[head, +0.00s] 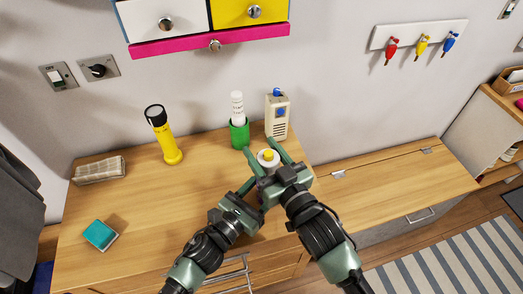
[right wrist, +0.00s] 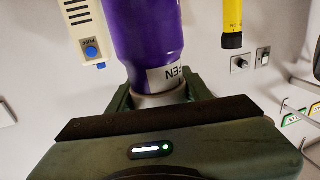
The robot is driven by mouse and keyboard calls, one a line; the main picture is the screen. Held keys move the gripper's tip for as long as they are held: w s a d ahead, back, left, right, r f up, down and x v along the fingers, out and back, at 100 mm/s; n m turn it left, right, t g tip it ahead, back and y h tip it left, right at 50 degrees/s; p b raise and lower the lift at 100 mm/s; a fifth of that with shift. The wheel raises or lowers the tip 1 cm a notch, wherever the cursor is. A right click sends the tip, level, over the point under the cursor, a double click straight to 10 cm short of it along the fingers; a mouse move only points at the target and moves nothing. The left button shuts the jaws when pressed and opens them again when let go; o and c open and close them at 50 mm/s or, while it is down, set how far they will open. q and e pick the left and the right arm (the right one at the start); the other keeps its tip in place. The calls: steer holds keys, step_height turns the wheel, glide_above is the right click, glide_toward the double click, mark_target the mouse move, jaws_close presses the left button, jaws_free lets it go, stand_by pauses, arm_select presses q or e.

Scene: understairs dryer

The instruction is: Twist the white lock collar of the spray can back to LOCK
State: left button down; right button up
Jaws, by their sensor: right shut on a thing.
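The spray can shows from above in the head view as a white collar (head: 263,162) with a yellow top (head: 268,155). In the right wrist view its purple body (right wrist: 146,35) appears, with dark letters reading "PEN" upside down on a white band (right wrist: 167,76). My right gripper (head: 267,157) is shut on the white collar, one finger on each side of it. My left gripper (head: 252,189) is beside the can, just left of and partly behind the right gripper. Its fingertips are mostly hidden, and I cannot tell whether it touches the can.
A yellow flashlight (head: 165,138), a newspaper (head: 100,170) and a teal box (head: 100,235) are to the left. The wooden top (head: 400,190) at right is clear.

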stand_by(0.3)
steer(key=o, duration=1.4)
steer(key=shift+d, duration=0.1)
steer(key=v, duration=1.2)
arm_select(q)
steer(key=c, duration=0.5)
jaws_free()
